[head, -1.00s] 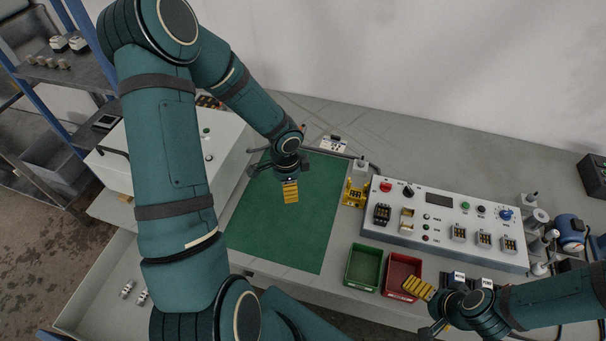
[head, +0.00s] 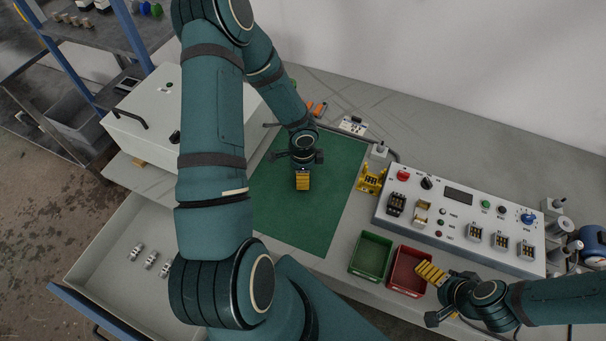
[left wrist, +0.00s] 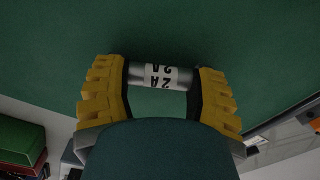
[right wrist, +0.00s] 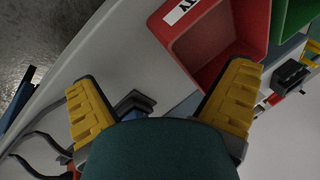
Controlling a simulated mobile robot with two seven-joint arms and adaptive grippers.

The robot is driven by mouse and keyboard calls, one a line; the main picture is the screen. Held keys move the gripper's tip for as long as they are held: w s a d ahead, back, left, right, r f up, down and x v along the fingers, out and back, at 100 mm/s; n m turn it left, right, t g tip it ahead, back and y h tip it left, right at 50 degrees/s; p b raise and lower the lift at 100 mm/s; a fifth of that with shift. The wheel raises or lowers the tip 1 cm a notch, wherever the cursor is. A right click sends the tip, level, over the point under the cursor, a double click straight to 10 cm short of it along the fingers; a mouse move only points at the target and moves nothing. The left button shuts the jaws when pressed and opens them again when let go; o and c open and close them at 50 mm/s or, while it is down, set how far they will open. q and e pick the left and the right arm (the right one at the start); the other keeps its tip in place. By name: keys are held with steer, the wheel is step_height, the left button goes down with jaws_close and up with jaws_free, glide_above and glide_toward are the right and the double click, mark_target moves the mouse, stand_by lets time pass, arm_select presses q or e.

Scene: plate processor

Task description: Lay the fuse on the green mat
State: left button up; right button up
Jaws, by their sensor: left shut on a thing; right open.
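The green mat (head: 318,221) lies on the workbench in the middle of the head view and fills most of the left wrist view. In the left wrist view, a silver fuse (left wrist: 160,76) with a white label reading "2A" is gripped lengthwise between the yellow fingers. My left gripper (head: 303,181) is shut on it over the mat; I cannot tell whether the fuse touches the mat. In the head view the fuse is hidden by the fingers. My right gripper (right wrist: 160,100) is open and empty, beside the red bin (right wrist: 215,40).
A green bin (head: 371,256) and the red bin (head: 409,271) stand right of the mat. A white cabinet (head: 165,110) is at the left. Several fuses (head: 150,261) lie in an open drawer.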

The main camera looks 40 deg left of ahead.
arm_select(q)
steer(key=shift+f, duration=0.2)
arm_select(e)
steer(key=shift+f, duration=0.1)
arm_select(q)
steer(key=shift+f, duration=0.1)
arm_select(e)
steer(key=shift+f, duration=0.15)
arm_select(q)
steer(key=o, duration=1.1)
